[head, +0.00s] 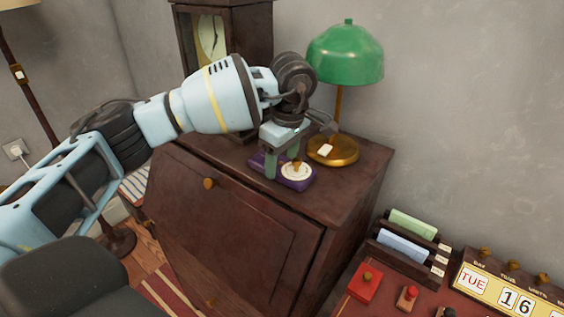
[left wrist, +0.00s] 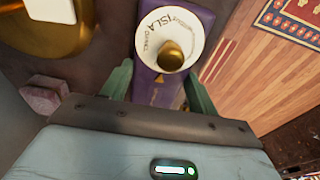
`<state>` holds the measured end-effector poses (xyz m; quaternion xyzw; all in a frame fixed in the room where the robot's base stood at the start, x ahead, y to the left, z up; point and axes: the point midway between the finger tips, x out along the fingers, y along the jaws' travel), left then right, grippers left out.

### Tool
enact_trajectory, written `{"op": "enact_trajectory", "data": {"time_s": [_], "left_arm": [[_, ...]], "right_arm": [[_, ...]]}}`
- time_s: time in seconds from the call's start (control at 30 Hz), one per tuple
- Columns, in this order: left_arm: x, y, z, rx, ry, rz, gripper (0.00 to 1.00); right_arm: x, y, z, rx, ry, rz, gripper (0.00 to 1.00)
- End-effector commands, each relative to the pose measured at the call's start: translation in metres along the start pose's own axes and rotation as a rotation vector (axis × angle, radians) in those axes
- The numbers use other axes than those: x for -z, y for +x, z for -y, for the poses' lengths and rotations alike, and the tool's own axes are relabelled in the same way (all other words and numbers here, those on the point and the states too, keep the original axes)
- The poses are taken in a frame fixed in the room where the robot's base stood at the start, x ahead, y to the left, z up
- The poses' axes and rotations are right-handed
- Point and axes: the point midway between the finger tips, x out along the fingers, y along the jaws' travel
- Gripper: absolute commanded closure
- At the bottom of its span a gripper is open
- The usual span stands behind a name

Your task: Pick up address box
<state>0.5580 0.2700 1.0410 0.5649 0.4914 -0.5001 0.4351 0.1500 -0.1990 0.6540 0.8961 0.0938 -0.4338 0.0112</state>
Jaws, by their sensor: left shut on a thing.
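The address box is a purple box (head: 303,183) with a round white dial and a brass knob, on top of the dark wooden desk near its front edge. In the left wrist view the purple box (left wrist: 187,32) lies between the two green fingers, and its dial has lettering that includes "ISLA". My left gripper (head: 283,163) reaches down from above and is shut on the box. The fingers and wrist hide part of the box. I cannot tell whether it is clear of the desk top. My right gripper is in neither view.
A green-shaded lamp with a brass base (head: 334,150) stands just behind the box. A clock in a wooden case (head: 207,40) stands at the back left. A small pinkish block (left wrist: 45,100) lies nearby. At the lower right are card racks and a calendar (head: 510,290).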

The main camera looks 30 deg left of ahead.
Motion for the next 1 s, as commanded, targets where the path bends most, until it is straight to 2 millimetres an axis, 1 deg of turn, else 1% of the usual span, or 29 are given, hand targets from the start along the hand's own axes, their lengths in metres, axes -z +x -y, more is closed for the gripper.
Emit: {"op": "enact_trajectory", "data": {"time_s": [0.17,0.3,0.37,0.5,1.0], "left_arm": [[0.001,-0.014,-0.001,-0.002,0.000,0.001,0.66],[0.004,-0.035,-0.001,-0.002,0.000,0.001,0.66],[-0.002,-0.033,0.008,0.000,0.004,0.001,0.66],[-0.012,-0.037,0.028,-0.001,0.004,0.000,0.66],[-0.056,-0.051,0.104,-0.002,0.003,0.001,0.66]], "right_arm": [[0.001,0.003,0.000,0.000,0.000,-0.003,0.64],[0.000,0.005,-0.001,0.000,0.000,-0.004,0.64],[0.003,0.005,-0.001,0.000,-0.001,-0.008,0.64],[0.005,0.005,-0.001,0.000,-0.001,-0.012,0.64],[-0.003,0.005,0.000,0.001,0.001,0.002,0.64]]}}
